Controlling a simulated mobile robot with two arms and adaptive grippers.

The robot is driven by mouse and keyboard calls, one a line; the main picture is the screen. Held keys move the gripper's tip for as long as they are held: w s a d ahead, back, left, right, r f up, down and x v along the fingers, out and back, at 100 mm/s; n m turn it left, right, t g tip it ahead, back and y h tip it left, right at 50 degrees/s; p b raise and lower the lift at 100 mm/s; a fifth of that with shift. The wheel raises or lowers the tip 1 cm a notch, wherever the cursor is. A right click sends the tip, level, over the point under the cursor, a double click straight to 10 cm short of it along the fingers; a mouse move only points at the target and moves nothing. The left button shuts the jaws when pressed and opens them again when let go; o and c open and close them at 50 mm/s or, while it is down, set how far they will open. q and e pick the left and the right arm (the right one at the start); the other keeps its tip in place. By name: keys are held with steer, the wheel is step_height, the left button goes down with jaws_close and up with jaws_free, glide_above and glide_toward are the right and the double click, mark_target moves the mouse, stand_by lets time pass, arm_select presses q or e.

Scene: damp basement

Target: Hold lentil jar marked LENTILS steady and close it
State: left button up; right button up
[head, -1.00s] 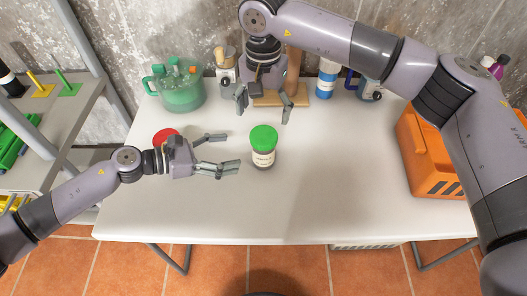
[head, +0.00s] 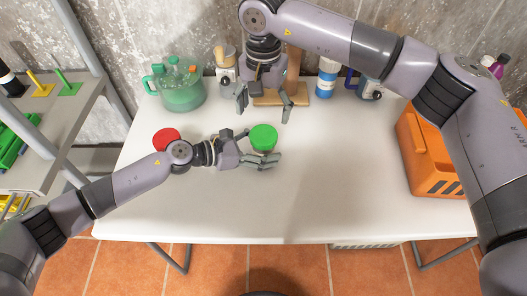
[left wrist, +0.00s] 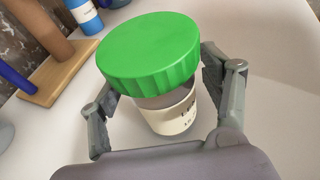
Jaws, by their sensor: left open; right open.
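The lentil jar stands upright on the white table (head: 330,200) with a green lid (head: 263,137) on top. In the left wrist view the lid (left wrist: 150,50) covers the jar's mouth, and a cream label (left wrist: 170,118) with partly visible lettering shows below it. I cannot tell whether the lid is tight. My left gripper (head: 260,149) is open, with one finger on each side of the jar; contact is not clear. In the head view it hides most of the jar body. My right gripper (head: 264,104) is open and empty, above and behind the jar.
A round red lid (head: 166,139) lies behind my left arm. An orange crate (head: 432,165) is at the right. The table's front and right-centre are clear.

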arm_select(q)
steer(key=shift+c, duration=0.2)
jaws_close()
stand_by(0.6)
